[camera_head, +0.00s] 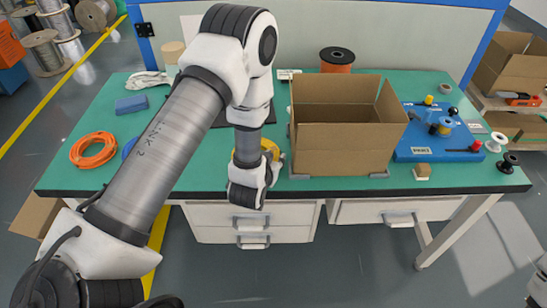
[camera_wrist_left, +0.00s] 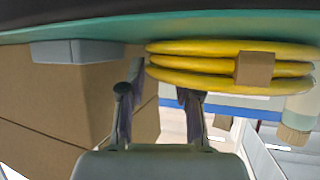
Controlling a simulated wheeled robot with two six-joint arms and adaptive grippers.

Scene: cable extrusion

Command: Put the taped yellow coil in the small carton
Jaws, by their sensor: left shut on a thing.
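The yellow coil (camera_head: 271,147) is at the front middle of the green table, mostly hidden behind my left wrist. In the left wrist view the coil (camera_wrist_left: 215,78) shows several stacked loops with a brown tape band (camera_wrist_left: 254,68). My left gripper (camera_wrist_left: 160,95) is shut on the coil's near edge, one finger on each side. Whether the coil touches the table I cannot tell. The open, empty-looking brown carton (camera_head: 345,148) stands just right of the gripper; its wall also shows in the left wrist view (camera_wrist_left: 50,105). My right gripper is not in view.
Grey corner brackets (camera_head: 379,175) sit at the carton's base. A blue board (camera_head: 420,150) with small spools lies right of it. An orange-and-black spool (camera_head: 337,60) stands behind. An orange coil (camera_head: 93,150) and a blue block (camera_head: 131,104) lie at the left.

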